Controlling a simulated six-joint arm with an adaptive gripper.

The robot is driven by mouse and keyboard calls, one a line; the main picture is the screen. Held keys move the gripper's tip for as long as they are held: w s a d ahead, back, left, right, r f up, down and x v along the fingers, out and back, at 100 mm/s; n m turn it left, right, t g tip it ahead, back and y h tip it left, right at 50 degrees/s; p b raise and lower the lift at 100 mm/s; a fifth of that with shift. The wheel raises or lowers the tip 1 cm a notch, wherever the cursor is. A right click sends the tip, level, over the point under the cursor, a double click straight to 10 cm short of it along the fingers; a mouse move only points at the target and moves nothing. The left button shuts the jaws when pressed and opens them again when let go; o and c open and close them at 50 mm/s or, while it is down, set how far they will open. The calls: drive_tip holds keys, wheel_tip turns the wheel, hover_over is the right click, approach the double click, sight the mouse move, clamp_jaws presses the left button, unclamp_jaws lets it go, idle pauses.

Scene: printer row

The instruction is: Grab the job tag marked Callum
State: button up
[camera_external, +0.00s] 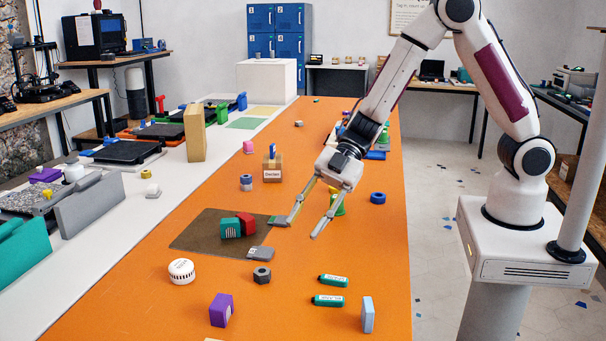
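Two green tags with white labels lie on the orange table, an upper one (333,281) and a lower one (328,300). Their lettering is too small to read, so I cannot tell whether either says Callum. A small brown box (272,168) further back has a label that seems to read Declan. My gripper (302,229) is open and appears empty above the table, fingers pointing down and toward the front. Its left fingertip is close to a small grey piece (280,221) at the mat's edge; I cannot tell if they touch.
A brown mat (195,235) bears a teal block (230,229) and a red block (246,222). Around it are another grey piece (260,253), a dark nut (262,275), a white round item (181,271), a purple block (221,310), a light blue block (367,314) and a blue ring (377,198).

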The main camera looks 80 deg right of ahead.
drive_tip(key=s+a+f+n+g+y, duration=0.2)
drive_tip(key=s+a+f+g, duration=0.1)
drive_tip(key=s+a+f, duration=0.15)
drive_tip(key=n+g+y, duration=0.1)
drive_tip(key=g, duration=0.3)
approach(367, 298)
drive_tip(key=a+f, duration=0.1)
drive_tip(key=w+a+f, duration=0.1)
drive_tip(key=a, duration=0.1)
drive_tip(key=shift+f, duration=0.1)
drive_tip(key=shift+s+a+f+g+y, duration=0.15)
drive_tip(key=shift+s+g+y, duration=0.2)
drive_tip(key=shift+s, duration=0.35)
drive_tip(key=shift+a, duration=0.1)
drive_tip(key=shift+x, duration=1.2)
drive_tip(key=shift+x, duration=2.6)
